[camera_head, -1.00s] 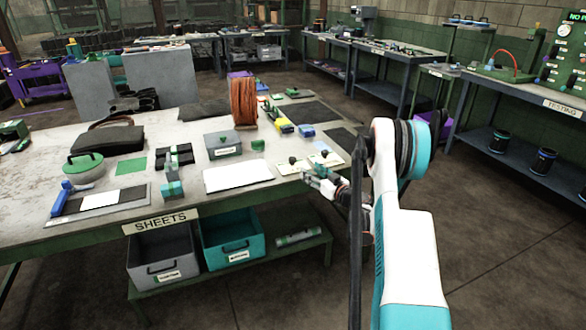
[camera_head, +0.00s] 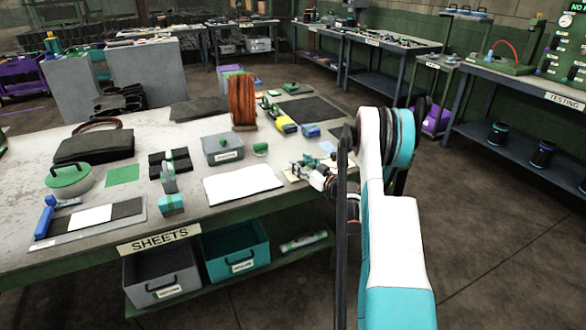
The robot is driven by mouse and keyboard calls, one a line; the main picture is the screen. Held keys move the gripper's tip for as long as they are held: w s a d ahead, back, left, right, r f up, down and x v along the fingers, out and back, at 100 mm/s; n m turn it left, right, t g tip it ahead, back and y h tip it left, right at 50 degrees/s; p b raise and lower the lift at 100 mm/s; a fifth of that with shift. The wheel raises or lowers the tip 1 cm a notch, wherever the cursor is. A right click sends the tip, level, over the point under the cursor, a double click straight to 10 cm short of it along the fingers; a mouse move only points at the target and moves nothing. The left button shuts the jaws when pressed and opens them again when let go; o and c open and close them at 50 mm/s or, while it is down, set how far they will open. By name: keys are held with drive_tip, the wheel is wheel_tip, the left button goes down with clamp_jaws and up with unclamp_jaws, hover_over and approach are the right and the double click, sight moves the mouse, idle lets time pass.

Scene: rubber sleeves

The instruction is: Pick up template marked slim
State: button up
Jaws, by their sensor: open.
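Small pale plates lie near the right front corner of the sheets table. One cream plate (camera_head: 291,175) shows beside and partly under my gripper, and a pale bluish piece (camera_head: 327,147) lies just behind it. No mark reading "slim" is legible, so I cannot tell which plate is the slim template. My gripper (camera_head: 303,168) is open, low over the cream plate's area, and its fingers hide part of what lies there. I cannot tell whether it touches anything. My arm covers the table's right edge.
A white sheet (camera_head: 242,184) lies left of my gripper. A blue piece (camera_head: 311,130) is close behind my gripper. Bins (camera_head: 235,250) sit under the table.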

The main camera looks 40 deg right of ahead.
drive_tip(key=shift+w, duration=0.45)
drive_tip(key=shift+s+r, duration=0.1)
clamp_jaws()
